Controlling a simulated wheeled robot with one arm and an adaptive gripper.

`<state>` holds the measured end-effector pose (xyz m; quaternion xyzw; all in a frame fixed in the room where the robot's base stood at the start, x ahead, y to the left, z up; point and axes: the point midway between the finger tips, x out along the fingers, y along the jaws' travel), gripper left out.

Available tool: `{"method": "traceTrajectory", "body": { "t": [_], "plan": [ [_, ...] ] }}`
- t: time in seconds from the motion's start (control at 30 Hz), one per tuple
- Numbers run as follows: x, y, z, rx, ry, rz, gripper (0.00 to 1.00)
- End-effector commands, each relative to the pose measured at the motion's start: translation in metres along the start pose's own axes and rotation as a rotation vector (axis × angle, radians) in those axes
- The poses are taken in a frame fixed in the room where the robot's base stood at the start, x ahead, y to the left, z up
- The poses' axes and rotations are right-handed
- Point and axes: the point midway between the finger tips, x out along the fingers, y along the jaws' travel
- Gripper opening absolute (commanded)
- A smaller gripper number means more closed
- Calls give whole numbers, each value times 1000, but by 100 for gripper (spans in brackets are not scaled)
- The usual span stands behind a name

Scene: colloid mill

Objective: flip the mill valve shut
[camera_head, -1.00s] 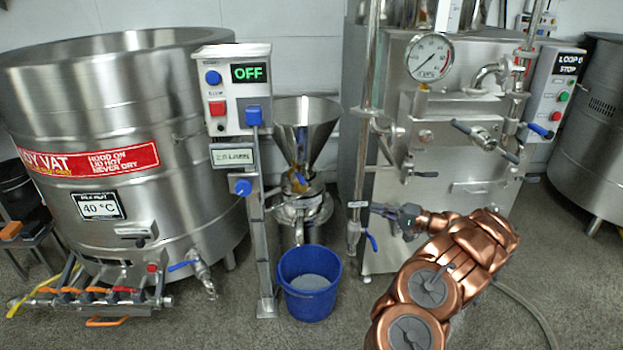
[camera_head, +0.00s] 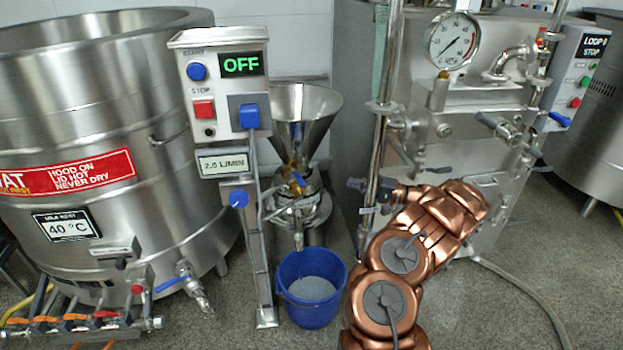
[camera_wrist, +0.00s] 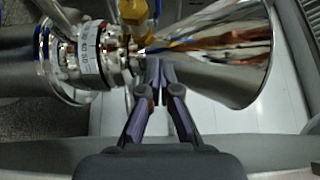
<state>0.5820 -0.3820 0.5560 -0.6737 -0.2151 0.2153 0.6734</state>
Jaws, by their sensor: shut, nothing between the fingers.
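The colloid mill has a steel funnel hopper (camera_head: 304,118) above a round steel body (camera_head: 303,212). A small blue lever (camera_head: 299,180) and yellow fittings (camera_head: 290,163) show between them. In the wrist view the hopper (camera_wrist: 225,52) lies on the right, the mill body (camera_wrist: 65,52) on the left, and a yellow fitting (camera_wrist: 134,12) at the top. My gripper (camera_head: 354,184) is to the right of the mill, pointing left. In the wrist view its fingertips (camera_wrist: 158,68) are together and empty, near the hopper's narrow neck; whether they touch it I cannot tell.
A control post (camera_head: 225,85) reading OFF stands left of the mill. A blue bucket (camera_head: 311,289) sits on the floor below. A vertical steel pipe (camera_head: 383,110) stands close by my gripper. A large vat (camera_head: 75,95) fills the left.

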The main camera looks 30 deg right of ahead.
Motion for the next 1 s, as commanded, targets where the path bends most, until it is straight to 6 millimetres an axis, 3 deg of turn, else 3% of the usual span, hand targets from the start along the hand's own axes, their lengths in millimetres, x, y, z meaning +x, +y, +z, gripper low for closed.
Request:
{"method": "traceTrajectory", "body": {
  "t": [0.27, 0.73, 1.0],
  "plan": [
    [21, 1, 2, 1, -7, -3, 0],
    [104, 4, 3, 2, -7, 0, 0],
    [122, 1, 21, 2, -5, -2, 0]
  ]
}}
